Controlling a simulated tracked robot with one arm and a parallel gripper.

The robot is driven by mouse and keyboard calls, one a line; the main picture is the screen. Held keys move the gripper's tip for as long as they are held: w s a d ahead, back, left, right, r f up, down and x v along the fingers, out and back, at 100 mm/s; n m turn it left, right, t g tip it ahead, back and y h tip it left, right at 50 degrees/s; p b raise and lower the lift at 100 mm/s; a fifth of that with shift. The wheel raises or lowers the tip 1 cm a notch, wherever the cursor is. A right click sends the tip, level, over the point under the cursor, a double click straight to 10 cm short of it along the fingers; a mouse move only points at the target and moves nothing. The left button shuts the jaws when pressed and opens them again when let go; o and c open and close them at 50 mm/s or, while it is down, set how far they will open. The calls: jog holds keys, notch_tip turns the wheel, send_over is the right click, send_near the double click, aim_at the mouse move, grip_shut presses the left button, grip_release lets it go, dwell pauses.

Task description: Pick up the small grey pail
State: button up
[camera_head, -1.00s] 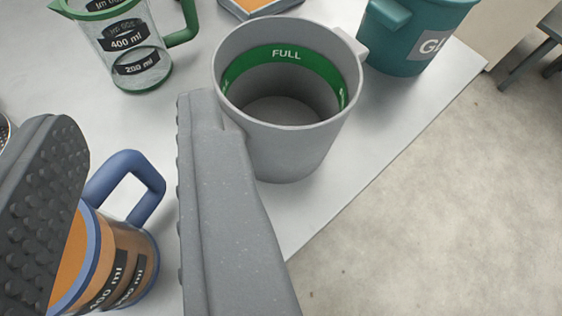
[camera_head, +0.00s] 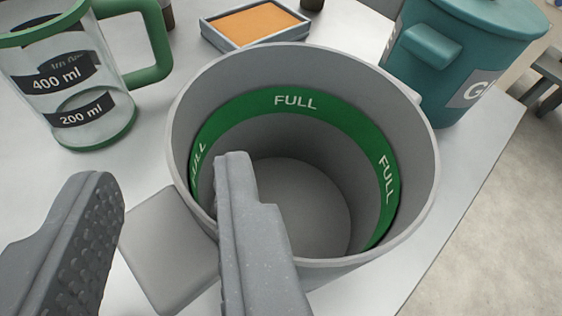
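The small grey pail (camera_head: 415,185) stands upright on the white table in the centre, with its open top facing me. Inside it runs a green band marked FULL, and its floor looks empty. A flat grey tab (camera_head: 170,245) sticks out from its lower left side. My gripper (camera_head: 166,176) is open at the pail's near left side. The left finger is outside the pail, left of the tab. The right finger overlaps the pail's opening and hides part of the near left rim. I cannot tell whether it touches the wall.
A clear jug with green rim and handle (camera_head: 150,45) stands to the left. A tray with orange contents (camera_head: 255,22) lies behind the pail. A teal lidded bin (camera_head: 440,60) stands close at the back right. The table edge drops to the floor at right.

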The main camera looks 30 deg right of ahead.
aim_at(178, 144)
jog(key=shift+f+b+x, duration=0.2)
jog(key=shift+b+x, duration=0.3)
jog(key=shift+x, duration=2.1)
jog(key=shift+s, duration=0.1)
grip_shut()
